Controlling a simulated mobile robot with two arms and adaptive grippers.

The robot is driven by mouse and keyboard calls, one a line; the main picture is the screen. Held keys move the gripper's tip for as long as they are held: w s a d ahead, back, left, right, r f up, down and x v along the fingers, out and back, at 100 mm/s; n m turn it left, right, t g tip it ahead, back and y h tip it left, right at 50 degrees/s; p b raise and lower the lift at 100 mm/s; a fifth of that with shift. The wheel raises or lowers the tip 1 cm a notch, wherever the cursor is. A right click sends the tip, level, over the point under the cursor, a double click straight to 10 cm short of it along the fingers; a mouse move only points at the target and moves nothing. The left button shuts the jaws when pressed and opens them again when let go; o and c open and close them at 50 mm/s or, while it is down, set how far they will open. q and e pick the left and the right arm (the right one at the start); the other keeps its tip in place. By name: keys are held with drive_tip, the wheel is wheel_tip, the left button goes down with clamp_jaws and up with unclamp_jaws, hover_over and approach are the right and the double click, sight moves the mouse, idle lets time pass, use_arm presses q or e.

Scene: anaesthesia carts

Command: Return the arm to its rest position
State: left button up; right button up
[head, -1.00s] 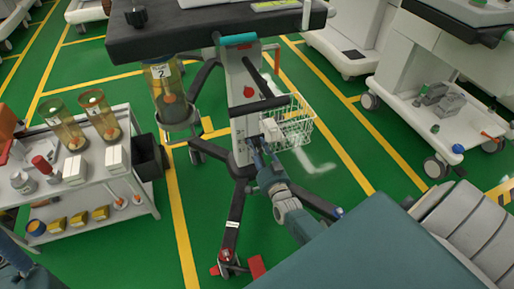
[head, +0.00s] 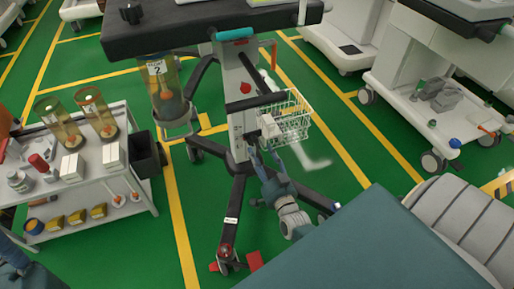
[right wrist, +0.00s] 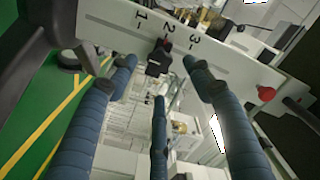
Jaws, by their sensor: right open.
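My right arm reaches up from the bottom right in the head view, and its blue-fingered gripper (head: 265,158) is open and empty. It is beside the lower part of the white column (head: 240,100), below the wire basket (head: 288,122). In the right wrist view the open fingers (right wrist: 159,75) are spread before a white panel (right wrist: 235,60) marked 1, 2 and 3. A black knob (right wrist: 158,60) on the panel shows between the fingers, its red mark near the 2. No left gripper can be made out.
A white cart (head: 135,203) with amber canisters stands at left beside a black bin (head: 150,155). A wheeled base leg (head: 231,222) spreads below the column. A teal surface (head: 350,245) fills the bottom right. Green floor is open at lower left centre.

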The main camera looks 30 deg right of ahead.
drive_tip(key=shift+v, duration=0.8)
